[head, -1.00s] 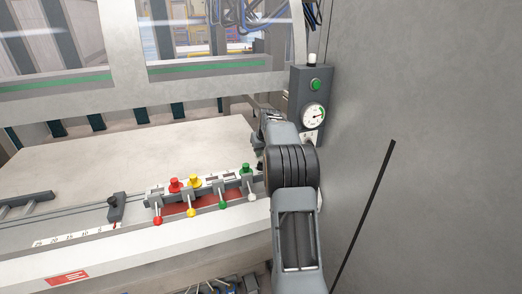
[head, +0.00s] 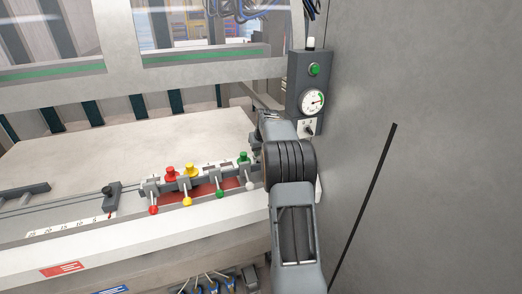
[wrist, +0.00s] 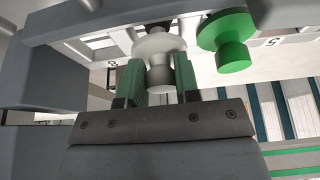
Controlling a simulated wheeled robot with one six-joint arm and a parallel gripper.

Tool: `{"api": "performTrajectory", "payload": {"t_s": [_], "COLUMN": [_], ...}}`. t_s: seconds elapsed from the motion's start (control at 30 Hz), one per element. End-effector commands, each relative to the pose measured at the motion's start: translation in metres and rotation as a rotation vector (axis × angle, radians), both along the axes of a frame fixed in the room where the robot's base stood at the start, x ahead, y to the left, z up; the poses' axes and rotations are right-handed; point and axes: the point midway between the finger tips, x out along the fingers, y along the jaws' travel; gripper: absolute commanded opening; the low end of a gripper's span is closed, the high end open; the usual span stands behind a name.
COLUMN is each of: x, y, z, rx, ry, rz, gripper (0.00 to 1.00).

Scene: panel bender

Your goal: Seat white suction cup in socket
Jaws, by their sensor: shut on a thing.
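In the wrist view my gripper (wrist: 159,72) is shut on the white suction cup (wrist: 159,46), with a green-padded finger on each side of its stem. The cup's wide disc faces away from the palm, close to a pale rail; I cannot tell whether it touches or sits in a socket. A green suction cup (wrist: 232,42) is just to its right. In the head view my arm hides the white cup and most of the gripper. The rail (head: 213,174) there carries the green cup (head: 244,159), a yellow cup (head: 190,169) and a red cup (head: 170,174).
Levers with coloured balls, such as the white ball (head: 250,186), stand along the rail's front. A gauge box (head: 311,95) is behind my arm, and a grey wall (head: 420,140) closes off the right. The pale table (head: 110,150) behind the rail is mostly clear.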

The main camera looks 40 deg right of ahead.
Motion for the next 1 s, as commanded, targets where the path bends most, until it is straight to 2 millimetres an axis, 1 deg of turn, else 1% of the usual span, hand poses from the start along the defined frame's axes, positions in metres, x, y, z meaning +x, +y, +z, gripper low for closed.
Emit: {"api": "performTrajectory", "payload": {"t_s": [0.03,0.07,0.3,0.37,0.57,0.7,0.83,1.0], "x": [0.0,0.0,0.0,0.0,0.0,-0.002,-0.009,-0.022], "y": [0.0,0.0,0.0,0.001,0.001,0.001,0.003,0.007], "z": [0.0,0.0,0.0,0.0,0.0,0.006,0.024,0.057], "rx": [0.0,0.0,0.0,0.0,0.0,0.0,-0.002,-0.002], "ry": [0.0,0.0,0.0,0.0,0.001,0.0,-0.003,-0.004], "rz": [0.0,-0.001,0.0,0.0,0.0,0.0,0.0,-0.002], "gripper": [0.06,0.32,0.55,0.6,0.6,0.6,0.6,0.6]}}
